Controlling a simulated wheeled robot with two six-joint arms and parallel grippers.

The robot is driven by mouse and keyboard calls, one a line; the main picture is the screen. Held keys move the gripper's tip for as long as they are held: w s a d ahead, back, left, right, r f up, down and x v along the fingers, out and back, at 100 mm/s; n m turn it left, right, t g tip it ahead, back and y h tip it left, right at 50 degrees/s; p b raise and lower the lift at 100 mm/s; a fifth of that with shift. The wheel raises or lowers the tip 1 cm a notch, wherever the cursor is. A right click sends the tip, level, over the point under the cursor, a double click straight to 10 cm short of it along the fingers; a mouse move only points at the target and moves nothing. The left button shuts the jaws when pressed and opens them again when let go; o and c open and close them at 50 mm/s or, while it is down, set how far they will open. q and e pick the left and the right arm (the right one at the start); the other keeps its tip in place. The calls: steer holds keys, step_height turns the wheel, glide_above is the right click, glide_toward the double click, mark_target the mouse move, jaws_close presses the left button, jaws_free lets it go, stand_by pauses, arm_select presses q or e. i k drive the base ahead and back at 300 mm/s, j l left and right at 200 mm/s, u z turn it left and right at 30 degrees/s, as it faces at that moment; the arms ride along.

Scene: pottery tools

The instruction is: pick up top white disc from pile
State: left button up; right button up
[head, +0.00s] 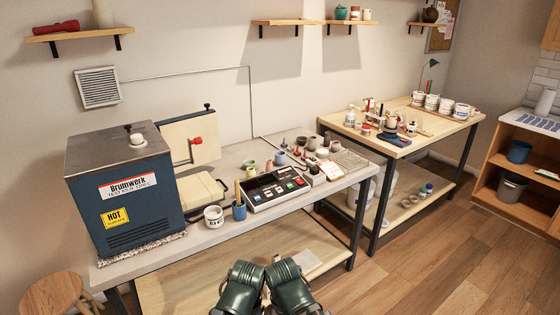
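I cannot make out a pile of white discs with certainty in the head view. Two dark green segments of my own arms (241,287) show at the bottom centre, in front of that table. Neither of my grippers can be seen, so their state is hidden.
A blue kiln (125,215) fills the table's left end. A control box (275,188), a white jar (214,217) and a blue cup (239,210) stand near the front edge. A wooden table (415,135) with several tubs stands behind right. Floor at right is clear.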

mark_target(323, 152)
steer(key=i+l+z, duration=0.1)
steer(key=i+l, duration=1.65)
